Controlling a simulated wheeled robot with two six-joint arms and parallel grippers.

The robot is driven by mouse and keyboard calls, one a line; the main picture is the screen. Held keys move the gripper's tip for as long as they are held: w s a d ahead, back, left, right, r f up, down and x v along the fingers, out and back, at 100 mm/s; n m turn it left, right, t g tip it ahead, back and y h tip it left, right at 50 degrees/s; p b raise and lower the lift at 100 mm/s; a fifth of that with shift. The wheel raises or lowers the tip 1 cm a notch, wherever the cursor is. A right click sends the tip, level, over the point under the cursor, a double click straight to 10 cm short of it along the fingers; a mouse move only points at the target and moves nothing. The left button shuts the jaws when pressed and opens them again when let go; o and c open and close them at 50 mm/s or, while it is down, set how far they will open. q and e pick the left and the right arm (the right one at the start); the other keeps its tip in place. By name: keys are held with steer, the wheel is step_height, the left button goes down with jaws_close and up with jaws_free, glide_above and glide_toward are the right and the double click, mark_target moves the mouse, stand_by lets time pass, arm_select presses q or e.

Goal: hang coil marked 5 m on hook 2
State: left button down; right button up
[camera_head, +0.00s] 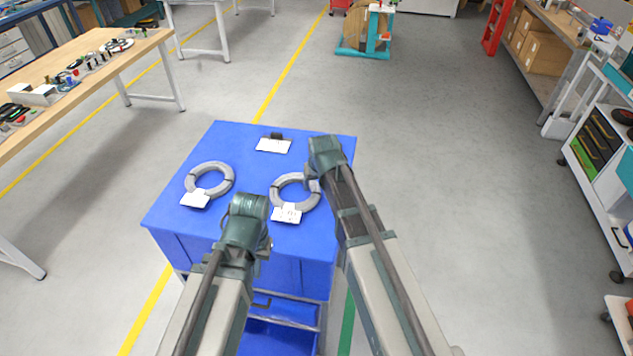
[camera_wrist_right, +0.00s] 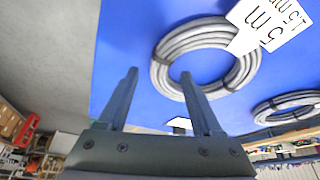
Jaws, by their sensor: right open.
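Two grey coils lie flat on the blue cart top (camera_head: 240,150). The right coil (camera_head: 281,186) has a white tag (camera_head: 287,214). In the right wrist view this coil (camera_wrist_right: 163,72) has a tag (camera_wrist_right: 268,25) with "5 m" and what looks like "1.5 m" lettering, partly cut off. The left coil (camera_head: 222,168) has a white tag (camera_head: 195,200), unreadable here. My right gripper (camera_wrist_right: 158,74) is open, its fingers on either side of the near coil's band in that view; contact is unclear. My left gripper (camera_head: 250,208) hangs near the cart's front edge, fingers unclear. Hook 2 is not identifiable.
A white card (camera_head: 273,146) with a small black piece lies at the cart's back. A wooden table (camera_head: 95,50) with small parts stands left. A teal stand (camera_head: 365,45) is far ahead; shelves (camera_head: 600,150) stand right. Open grey floor lies between.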

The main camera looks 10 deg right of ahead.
arm_select(q)
step_height(320, 180, up, 10)
steer(key=p, duration=0.9)
arm_select(e)
steer(key=v, duration=1.1)
steer(key=s+a+f+n+g+h, duration=0.15)
steer(key=s+a, duration=0.25)
steer(key=s, duration=0.6)
steer(key=s+a+f+n+g, duration=0.1)
steer(key=s+a+n+g, duration=0.2)
steer(key=s, duration=0.7)
arm_select(q)
step_height(320, 180, down, 10)
steer(key=b, duration=1)
arm_select(e)
step_height(320, 180, down, 9)
steer(key=a, duration=0.1)
steer(key=shift+m, duration=0.35)
arm_select(q)
steer(key=shift+r, duration=0.1)
arm_select(e)
steer(key=shift+c, duration=1.1)
arm_select(q)
steer(key=shift+a, duration=0.1)
arm_select(e)
steer(key=shift+a, duration=0.1)
steer(key=shift+c, duration=0.3)
